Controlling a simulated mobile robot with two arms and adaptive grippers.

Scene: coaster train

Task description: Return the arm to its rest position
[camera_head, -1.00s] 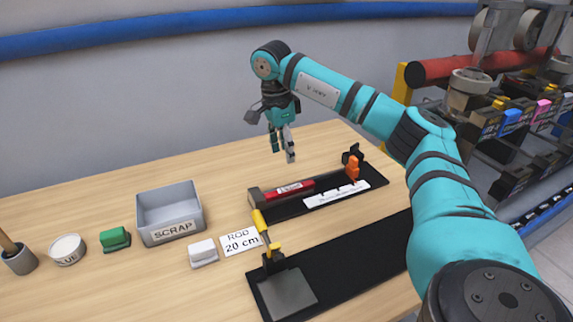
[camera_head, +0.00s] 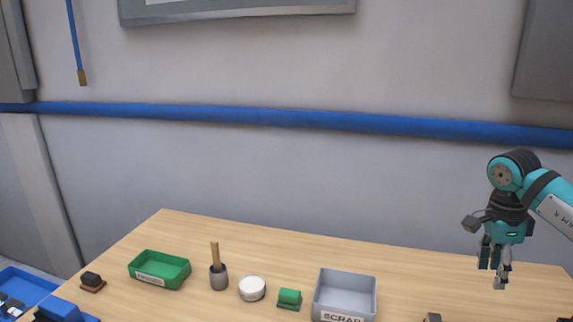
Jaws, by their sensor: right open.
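My right gripper (camera_head: 495,275) hangs fingers-down at the right of the head view, above the back right part of the wooden table (camera_head: 415,262). It is open and nothing shows between its fingers. Part of its teal arm (camera_head: 550,190) comes in from the right edge; the rest of that arm is out of view. My left gripper is not in view.
On the table are a grey scrap bin (camera_head: 345,285), a green block (camera_head: 289,298), a round white pot (camera_head: 252,288), a grey cup with a wooden handle (camera_head: 218,275), a green tray (camera_head: 160,268) and a small dark-topped block (camera_head: 92,282). A blue bin (camera_head: 22,288) stands lower left.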

